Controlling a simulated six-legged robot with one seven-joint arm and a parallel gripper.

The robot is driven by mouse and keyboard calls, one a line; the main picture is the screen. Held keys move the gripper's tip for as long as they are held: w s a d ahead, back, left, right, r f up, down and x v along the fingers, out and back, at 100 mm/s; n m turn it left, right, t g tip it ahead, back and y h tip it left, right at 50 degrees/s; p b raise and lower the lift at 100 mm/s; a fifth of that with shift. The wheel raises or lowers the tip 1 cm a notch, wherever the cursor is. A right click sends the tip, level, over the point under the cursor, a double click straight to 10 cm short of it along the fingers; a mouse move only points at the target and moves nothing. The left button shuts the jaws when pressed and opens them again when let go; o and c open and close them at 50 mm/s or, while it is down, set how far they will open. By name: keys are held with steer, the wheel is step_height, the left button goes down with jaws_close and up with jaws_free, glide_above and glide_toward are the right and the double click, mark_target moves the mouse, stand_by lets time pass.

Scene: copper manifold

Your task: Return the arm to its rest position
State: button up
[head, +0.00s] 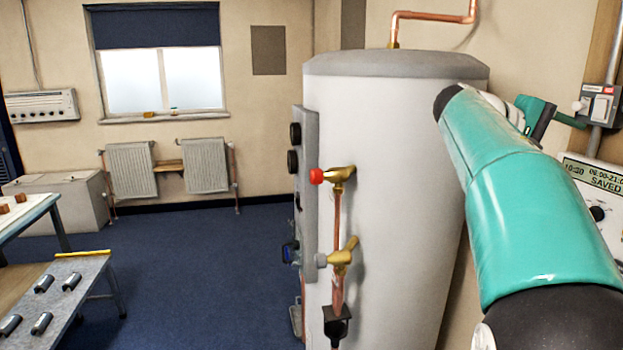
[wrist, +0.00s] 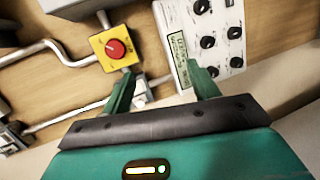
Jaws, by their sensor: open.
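My arm reaches up the right side of the head view, a large teal link in front of the white cylinder (head: 400,190). My gripper (wrist: 161,70) shows in the wrist view with its two teal fingers apart and nothing between them. Beyond the fingers are a yellow box (wrist: 104,62) with a red knob and a white control panel (wrist: 222,15) with several black knobs. In the head view, part of the gripper shows behind the arm near the wall switch (head: 600,106); its tips are hard to make out.
The control panel (head: 597,190) in the head view reads "SAVED", partly hidden by my arm. Brass valves (head: 340,258), one with a red cap, stick out from the cylinder's front. A grey bench (head: 85,272) with several dark cylinders is at left. Blue floor (head: 190,260) between is clear.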

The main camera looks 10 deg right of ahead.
steer(key=s+a+f+t+y, duration=0.2)
steer(key=s+a+f+y, duration=0.3)
steer(key=a+f, duration=0.5)
steer(key=s+a+f+n+t+y, duration=0.1)
steer(key=s+a+f+t+y, duration=0.2)
steer(key=a+f, duration=0.8)
steer(key=s+a+f+n+t+y, duration=0.1)
steer(key=s+a+f+t+y, duration=0.1)
steer(key=s+a+f+y, duration=0.4)
steer(key=s+a+f, duration=0.3)
steer(key=a+f, duration=0.2)
steer(key=a, duration=0.2)
steer(key=shift+s+a+t+y, duration=0.2)
steer(key=shift+a+t+y, duration=0.1)
steer(key=shift+y, duration=0.1)
